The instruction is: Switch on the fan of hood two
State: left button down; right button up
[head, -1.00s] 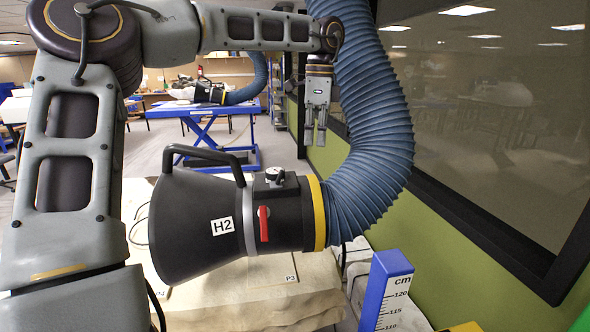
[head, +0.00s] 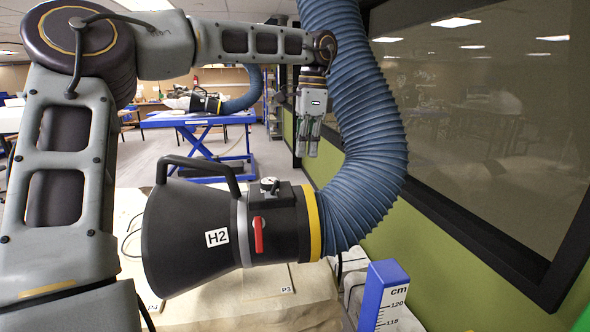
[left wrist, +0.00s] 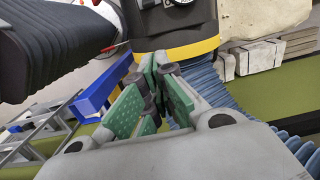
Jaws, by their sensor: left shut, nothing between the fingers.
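Hood two is the black cone-shaped hood (head: 190,225) with the white H2 label, in the middle of the head view. A small black box on top of its collar carries a round dial knob (head: 269,185). A red lever (head: 258,235) hangs on the collar's near side. A yellow ring (head: 314,222) joins the collar to a blue ribbed hose (head: 370,120). My left gripper (head: 308,150) points down, shut and empty, above and right of the knob, apart from it. In the left wrist view, the shut green-padded fingers (left wrist: 157,95) are in front of the yellow ring (left wrist: 200,47). My right gripper is out of view.
Below the hood lies a pale slab (head: 240,300) with a P3 tag. A blue centimetre post (head: 372,295) stands at lower right. A dark-framed window (head: 480,120) and green wall (head: 455,270) border the right. A blue lift table (head: 205,120) stands behind.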

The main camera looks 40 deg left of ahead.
aim_at(274, 187)
pick_arm(q)
jog(key=f, duration=0.3)
jog(key=f+p, duration=0.1)
jog(key=f, duration=0.5)
jog(key=shift+s+a+f, duration=0.2)
jog(key=shift+s, duration=0.05)
jog(key=shift+s+a+f, duration=0.1)
jog(key=shift+s+f, duration=0.05)
jog(key=shift+s+a+r+p, duration=0.35)
jog(key=shift+s+a+p, duration=0.1)
jog(key=shift+s+a, duration=0.15)
jog(key=shift+s+a+r+p, duration=0.35)
jog(key=shift+s+a+p, duration=0.1)
jog(key=shift+s, duration=0.25)
jog(key=shift+a, duration=0.1)
